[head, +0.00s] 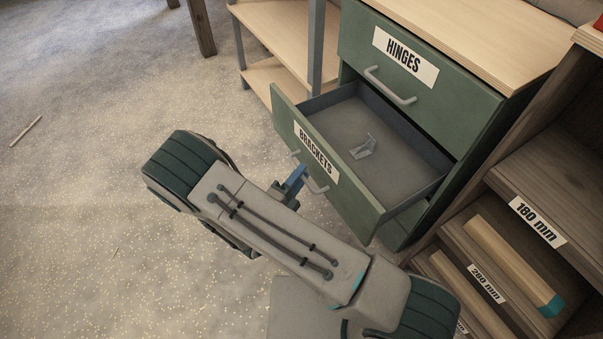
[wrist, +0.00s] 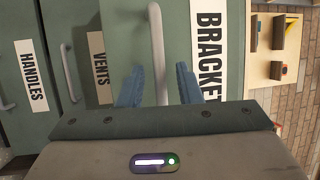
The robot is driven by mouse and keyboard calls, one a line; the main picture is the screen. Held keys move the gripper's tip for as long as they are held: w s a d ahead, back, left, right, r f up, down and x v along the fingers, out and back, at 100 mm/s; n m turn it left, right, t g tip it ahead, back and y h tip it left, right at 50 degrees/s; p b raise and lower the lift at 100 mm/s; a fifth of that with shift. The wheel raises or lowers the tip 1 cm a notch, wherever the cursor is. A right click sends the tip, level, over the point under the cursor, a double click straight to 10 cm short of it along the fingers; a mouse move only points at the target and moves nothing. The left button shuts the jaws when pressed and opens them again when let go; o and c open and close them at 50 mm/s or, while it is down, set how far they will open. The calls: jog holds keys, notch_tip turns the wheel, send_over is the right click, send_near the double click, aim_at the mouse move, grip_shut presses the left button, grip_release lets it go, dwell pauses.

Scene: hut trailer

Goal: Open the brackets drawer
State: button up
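The green brackets drawer (head: 330,166) is pulled well out of its cabinet in the head view, and a small grey bracket (head: 363,148) lies inside it. Its front with the BRACKETS label (wrist: 208,55) shows sideways in the wrist view. The drawer's grey bar handle (wrist: 157,45) stands between my gripper's two blue fingers (wrist: 159,88). The fingers are apart, with a gap on each side of the handle. In the head view my gripper (head: 296,182) is at the drawer front, partly hidden by my arm.
The hinges drawer (head: 420,65) above is shut. The vents (wrist: 98,65) and handles (wrist: 32,75) drawers show in the wrist view. A wooden rack (head: 540,190) with labelled compartments stands to the right. Light shelves (head: 275,30) stand behind. The floor (head: 80,120) at left is mostly clear.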

jog(key=p+v, duration=0.1)
jog(key=v, duration=1.2)
jog(key=shift+p, duration=0.4)
jog(key=shift+a, duration=0.1)
jog(key=w+d+r+m+g+p, duration=0.1)
jog(key=d+r+m+g+p, duration=0.65)
jog(key=r+m, duration=0.6)
jog(key=w+d+r+m+g+p, duration=0.1)
jog(key=d+r+m+g+p, duration=0.4)
jog(key=d+r+m+g, duration=0.65)
jog(key=s+d+r+m+t+y+p, duration=0.1)
jog(key=d+r+m+y+p, duration=0.1)
jog(key=r+m, duration=0.5)
jog(key=s+d+r+m+t+y+p, duration=0.1)
jog(key=s+r+m+t+y+p, duration=0.1)
jog(key=r+m+y+p, duration=0.3)
jog(key=s+d+r+m+t+y+p, duration=0.2)
jog(key=r+m+p, duration=0.3)
jog(key=r+m, duration=0.6)
notch_tip(320, 180, up, 5)
jog(key=shift+s+d+f+y, duration=0.1)
jog(key=shift+s+d+y, duration=0.15)
jog(key=shift+y, duration=0.65)
